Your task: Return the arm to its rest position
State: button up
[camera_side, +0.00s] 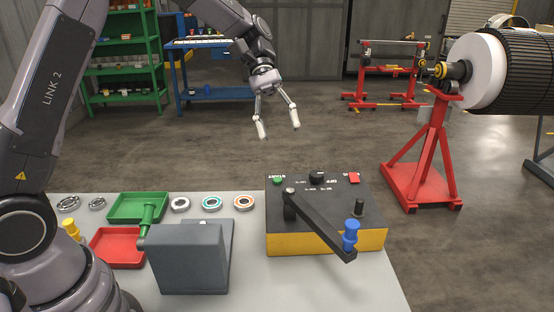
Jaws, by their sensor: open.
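My gripper (278,130) is open and empty. Its two pale fingers point down and stand apart, in the air above and beyond the far edge of the table. It touches nothing. My arm reaches in from the left and arches over to the gripper.
On the grey table (350,290) stand a black and yellow control box (320,240) with a blue-knobbed lever (322,228), a grey block (185,262), a green tray (122,211), a red tray (105,258) and several bearing rings (212,203). A rotor on a red stand (425,175) is at right.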

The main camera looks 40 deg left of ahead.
jog(key=s+a+r+m+t+y, duration=0.2)
jog(key=s+a+m+t+y, duration=0.1)
jog(key=s, duration=0.8)
jog(key=s+a+r+m+t+y, duration=0.3)
jog(key=s+a+t, duration=0.4)
jog(key=s+a, duration=0.3)
jog(key=s+m+y, duration=0.1)
jog(key=s+y, duration=0.1)
jog(key=shift+s+m+y, duration=0.2)
jog(key=shift+m+y, duration=0.1)
jog(key=shift+y, duration=0.1)
